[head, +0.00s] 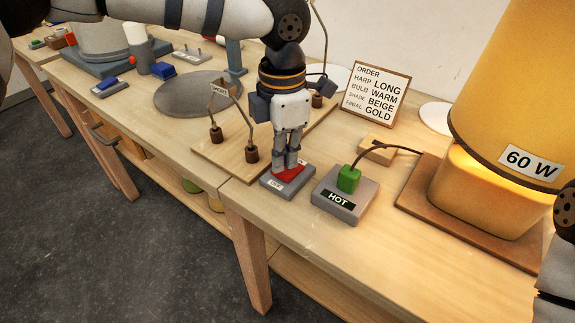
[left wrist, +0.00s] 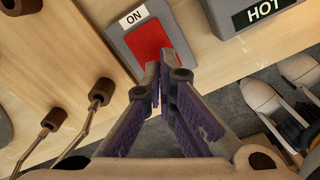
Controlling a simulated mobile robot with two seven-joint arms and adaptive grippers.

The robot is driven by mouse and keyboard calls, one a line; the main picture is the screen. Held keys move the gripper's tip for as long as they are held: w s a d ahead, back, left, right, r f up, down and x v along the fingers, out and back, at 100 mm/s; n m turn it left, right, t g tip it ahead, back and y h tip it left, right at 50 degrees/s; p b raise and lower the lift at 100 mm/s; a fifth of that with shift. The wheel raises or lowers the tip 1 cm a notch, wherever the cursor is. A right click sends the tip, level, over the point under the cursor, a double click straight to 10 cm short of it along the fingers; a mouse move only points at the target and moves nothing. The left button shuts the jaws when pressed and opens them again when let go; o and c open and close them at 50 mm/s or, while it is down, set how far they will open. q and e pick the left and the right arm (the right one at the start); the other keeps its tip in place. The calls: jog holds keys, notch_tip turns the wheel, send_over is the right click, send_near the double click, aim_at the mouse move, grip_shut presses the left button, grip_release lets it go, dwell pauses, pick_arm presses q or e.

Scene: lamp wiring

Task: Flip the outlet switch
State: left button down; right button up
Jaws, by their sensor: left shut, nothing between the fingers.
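The outlet switch (head: 266,191) is a grey box with a red rocker (head: 294,173) near the table's front edge. It also shows in the left wrist view (left wrist: 179,76), with an ON label beside the red rocker; a label on its front side in the head view seems to read OFF. My left gripper (head: 291,167) points down with its fingers shut and empty. Its tips are at the rocker, partly hiding it; I cannot tell if they touch. The grey HOT outlet box (head: 343,207) stands to the right, with a green plug (head: 348,179) in it.
A large yellow shade (head: 515,90) marked 60 W glows over a brown board (head: 415,190) at right. An ORDER sign (head: 376,96) stands behind. A wooden board with a wire harp (head: 227,112) and brown knobs is left of the switch. The table edge is close in front.

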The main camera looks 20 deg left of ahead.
pick_arm(q)
jog(key=shift+f, duration=0.9)
pick_arm(e)
jog(key=shift+s, duration=0.1)
pick_arm(q)
notch_tip(320, 180, up, 6)
jog(key=shift+f+p, duration=0.2)
jog(key=shift+p, duration=0.65)
jog(key=shift+r, duration=0.8)
pick_arm(e)
jog(key=shift+t, duration=0.6)
jog(key=w+r, duration=0.2)
jog(key=w, duration=0.1)
jog(key=shift+r, duration=0.35)
pick_arm(q)
jog(key=shift+f, duration=0.1)
